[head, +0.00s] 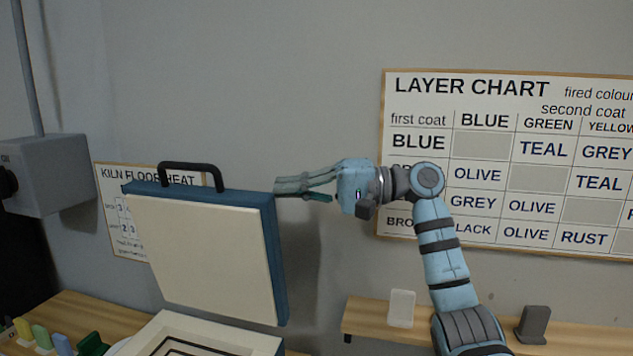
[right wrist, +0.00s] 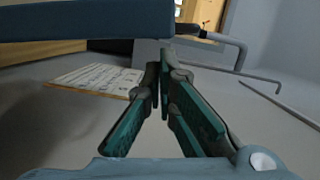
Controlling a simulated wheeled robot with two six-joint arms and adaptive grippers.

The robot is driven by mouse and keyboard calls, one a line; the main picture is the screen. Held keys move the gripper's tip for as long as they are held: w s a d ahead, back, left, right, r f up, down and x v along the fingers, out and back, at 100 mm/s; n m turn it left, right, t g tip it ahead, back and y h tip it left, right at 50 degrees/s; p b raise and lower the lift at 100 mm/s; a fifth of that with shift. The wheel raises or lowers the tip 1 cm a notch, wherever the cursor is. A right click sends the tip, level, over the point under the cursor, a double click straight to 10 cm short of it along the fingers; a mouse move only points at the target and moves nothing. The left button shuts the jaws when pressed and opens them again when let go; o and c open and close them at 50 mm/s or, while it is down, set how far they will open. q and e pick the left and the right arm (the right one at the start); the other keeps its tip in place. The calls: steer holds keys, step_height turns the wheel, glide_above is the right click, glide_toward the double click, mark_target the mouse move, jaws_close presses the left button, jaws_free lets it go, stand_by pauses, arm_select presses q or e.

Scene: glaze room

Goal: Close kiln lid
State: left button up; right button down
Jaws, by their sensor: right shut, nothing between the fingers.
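The kiln lid (head: 208,250) stands raised, with a cream inner face and a blue rim, in the head view. A dark handle (head: 190,166) is on its top edge. The kiln body (head: 212,337) shows below at the bottom edge, its opening partly in view. My right gripper (head: 278,190) is shut and empty, with its fingertips close to the lid's upper right corner; I cannot tell whether they touch. In the right wrist view the shut fingers (right wrist: 162,75) point at the wall, and the blue lid edge (right wrist: 85,20) crosses the upper left. My left gripper is not in view.
A layer chart (head: 510,165) hangs on the wall behind my right arm. A kiln floor heat chart (head: 118,212) is partly hidden by the lid. A grey switch box (head: 48,172) is at left. A shelf (head: 370,320) holds a white tile (head: 401,308) and a dark tile (head: 533,323).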

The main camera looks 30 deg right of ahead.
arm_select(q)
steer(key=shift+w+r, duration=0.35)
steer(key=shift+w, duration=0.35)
arm_select(e)
steer(key=x, duration=0.2)
steer(key=shift+w+a+f, duration=0.1)
steer(key=shift+w+a, duration=0.15)
steer(key=shift+w, duration=0.15)
